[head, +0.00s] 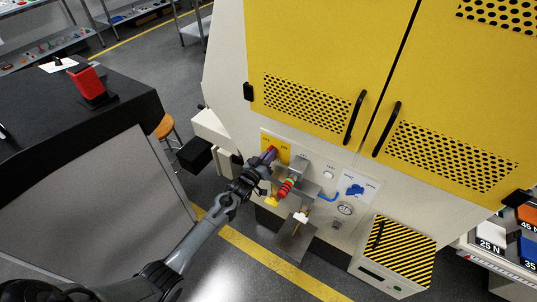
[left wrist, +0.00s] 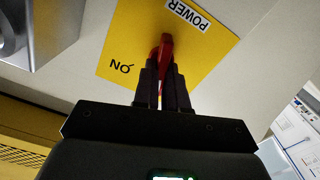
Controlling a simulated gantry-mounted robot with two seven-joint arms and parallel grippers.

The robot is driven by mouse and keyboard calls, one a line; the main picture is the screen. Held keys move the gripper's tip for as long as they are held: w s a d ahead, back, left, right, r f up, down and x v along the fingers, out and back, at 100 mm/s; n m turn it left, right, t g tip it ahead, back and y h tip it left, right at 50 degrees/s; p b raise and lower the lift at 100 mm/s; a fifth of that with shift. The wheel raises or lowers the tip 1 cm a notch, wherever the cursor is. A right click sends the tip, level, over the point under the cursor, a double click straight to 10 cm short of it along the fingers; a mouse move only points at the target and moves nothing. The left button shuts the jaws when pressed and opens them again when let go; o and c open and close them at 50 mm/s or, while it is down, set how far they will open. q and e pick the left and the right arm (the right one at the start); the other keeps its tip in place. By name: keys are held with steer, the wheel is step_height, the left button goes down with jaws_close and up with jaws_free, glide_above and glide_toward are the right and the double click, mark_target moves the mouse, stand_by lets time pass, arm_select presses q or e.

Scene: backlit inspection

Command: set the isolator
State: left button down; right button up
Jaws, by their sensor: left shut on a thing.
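The isolator is a red handle (head: 273,149) on a yellow plate (head: 266,136) on the front of the cream machine. In the left wrist view the red handle (left wrist: 166,42) stands out from the yellow plate (left wrist: 140,22). The plate carries an upside-down POWER label (left wrist: 187,15) at the upper right and an upside-down ON mark left of the handle. My left gripper (head: 266,158) is shut on the handle, with its dark fingers (left wrist: 161,72) on either side of it. The fingers hide the handle's near part. My right gripper is not in view.
A hazard-striped box (head: 402,250) juts out at the lower right. A dark-topped bench (head: 60,125) stands left. Yellow doors (head: 320,50) are above.

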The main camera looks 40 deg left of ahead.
arm_select(q)
steer(key=m, duration=0.6)
steer(key=shift+d+f+m+p, duration=0.2)
steer(key=shift+m+p, duration=0.1)
steer(key=shift+p, duration=0.1)
steer(key=m, duration=0.4)
steer(key=shift+d+m, duration=0.15)
steer(key=shift+m, duration=0.25)
steer(key=shift+f+m, duration=0.1)
steer(key=shift+m, duration=0.6)
steer(key=c, duration=1.5)
jaws_free()
steer(key=shift+c, duration=0.2)
steer(key=o, duration=0.4)
steer(key=shift+w, duration=0.15)
steer(key=shift+c, duration=0.2)
steer(key=shift+s+p, duration=0.2)
steer(key=shift+p, duration=0.1)
